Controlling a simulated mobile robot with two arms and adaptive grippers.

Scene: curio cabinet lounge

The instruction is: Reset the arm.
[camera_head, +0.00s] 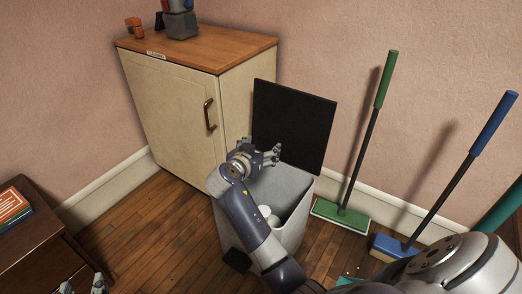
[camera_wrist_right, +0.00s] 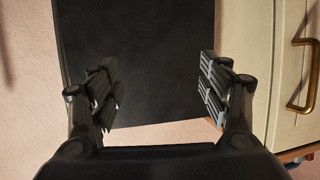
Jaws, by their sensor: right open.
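My right gripper (camera_head: 272,154) is open and empty, above the back left part of a grey bin (camera_head: 293,190). The bin's square black lid (camera_head: 293,125) stands upright behind the gripper. In the right wrist view the two fingers of my right gripper (camera_wrist_right: 160,90) are wide apart, with the black lid (camera_wrist_right: 150,50) beyond them and nothing between them. White round items (camera_head: 268,214) lie inside the bin. My left gripper (camera_head: 84,286) shows only its fingertips at the bottom left edge of the head view, too little to tell its state.
A cream cabinet (camera_head: 170,110) with a brass handle stands left of the bin. A green broom (camera_head: 345,214) and a blue broom (camera_head: 392,246) lean on the wall at right. A dark wooden table (camera_head: 28,245) with books (camera_head: 10,207) is at left.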

